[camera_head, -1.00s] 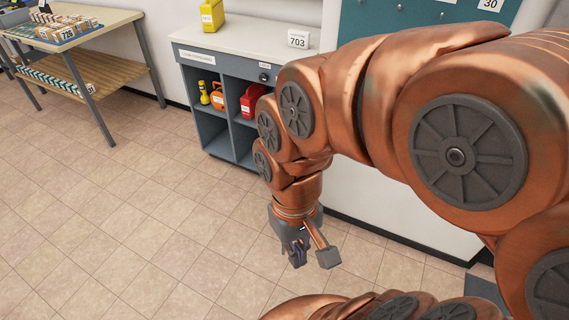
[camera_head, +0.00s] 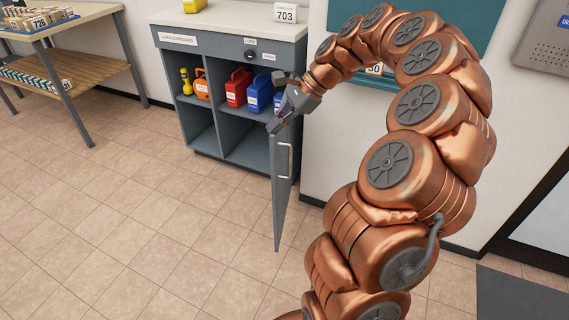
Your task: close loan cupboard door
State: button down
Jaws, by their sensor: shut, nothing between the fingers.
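The loan cupboard (camera_head: 232,44) is a grey unit with a pale top and a label on its upper panel. Its door (camera_head: 281,195) is open, hinged at the right side and swung out toward me, with a pale vertical handle (camera_head: 286,160) on it. My gripper (camera_head: 276,102) is in front of the cupboard's right side, at the upper part of the door.
Inside the cupboard are a yellow torch (camera_head: 186,81), an orange case (camera_head: 202,88), a red case (camera_head: 238,87) and blue cases (camera_head: 259,93). A wooden table (camera_head: 85,73) stands at the left. The tiled floor (camera_head: 150,220) in front is clear.

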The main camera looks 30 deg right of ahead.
aim_at(276, 155)
jog(key=d+f+m+t+b, duration=0.1)
jog(key=d+f+m+b, duration=0.1)
jog(key=d+f+m, duration=0.45)
jog(key=d+f+m+t+b, duration=0.1)
jog(key=d+f+b, duration=0.15)
jog(key=d, duration=0.65)
jog(key=shift+h, duration=0.3)
jog(key=x, duration=0.8)
jog(key=r+b+x, duration=0.1)
jog(key=x, duration=0.3)
jog(key=shift+w+a+f, duration=0.3)
jog(key=shift+w+a, duration=0.15)
jog(key=shift+a, duration=0.05)
jog(key=shift+w+a, duration=0.45)
jog(key=shift+w+a+r, duration=0.1)
jog(key=shift+a+r, duration=0.05)
